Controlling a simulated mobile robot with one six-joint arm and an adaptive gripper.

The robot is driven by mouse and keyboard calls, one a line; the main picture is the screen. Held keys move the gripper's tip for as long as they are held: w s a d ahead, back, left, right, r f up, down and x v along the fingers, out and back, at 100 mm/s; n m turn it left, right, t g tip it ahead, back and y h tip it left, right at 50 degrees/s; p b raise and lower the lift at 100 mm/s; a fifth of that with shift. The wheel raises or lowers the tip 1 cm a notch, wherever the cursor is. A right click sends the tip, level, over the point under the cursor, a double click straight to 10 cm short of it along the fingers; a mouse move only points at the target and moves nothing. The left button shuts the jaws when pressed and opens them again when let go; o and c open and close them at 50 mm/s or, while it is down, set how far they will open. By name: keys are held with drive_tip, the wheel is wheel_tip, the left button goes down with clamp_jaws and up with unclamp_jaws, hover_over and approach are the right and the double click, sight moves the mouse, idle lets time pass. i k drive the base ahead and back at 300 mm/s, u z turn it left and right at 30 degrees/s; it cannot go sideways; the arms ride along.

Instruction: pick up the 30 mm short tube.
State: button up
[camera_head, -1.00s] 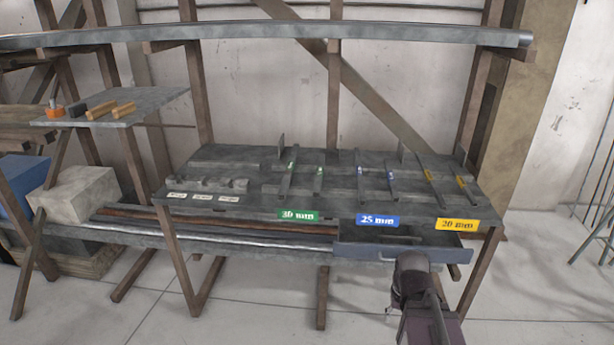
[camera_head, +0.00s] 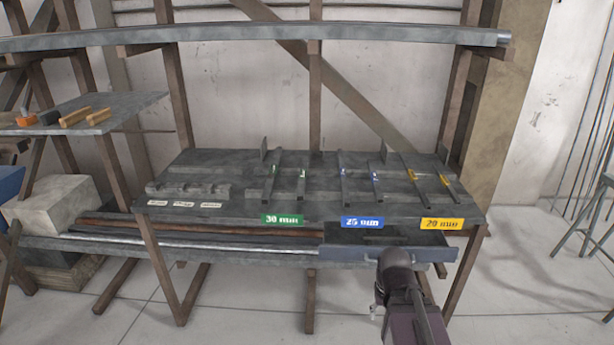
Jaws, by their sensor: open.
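Two 30 mm tubes lie on the grey bench behind the green 30 mm label (camera_head: 282,220). Both carry green marks and point away from me. The right one (camera_head: 303,178) looks a little shorter and I take it for the short tube. My dark arm (camera_head: 396,275) rises from the bottom right, in front of the bench and well apart from the tubes. I cannot make out gripper fingers on it.
Tubes marked blue (camera_head: 375,178) and yellow (camera_head: 444,181) lie further right on the bench (camera_head: 235,213). A drawer (camera_head: 345,255) stands pulled out under the front edge, behind my arm. A holder block (camera_head: 188,190) is at left. Open floor lies in front.

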sight(301, 194)
drive_tip(key=i, duration=0.95)
drive_tip(key=u, duration=0.05)
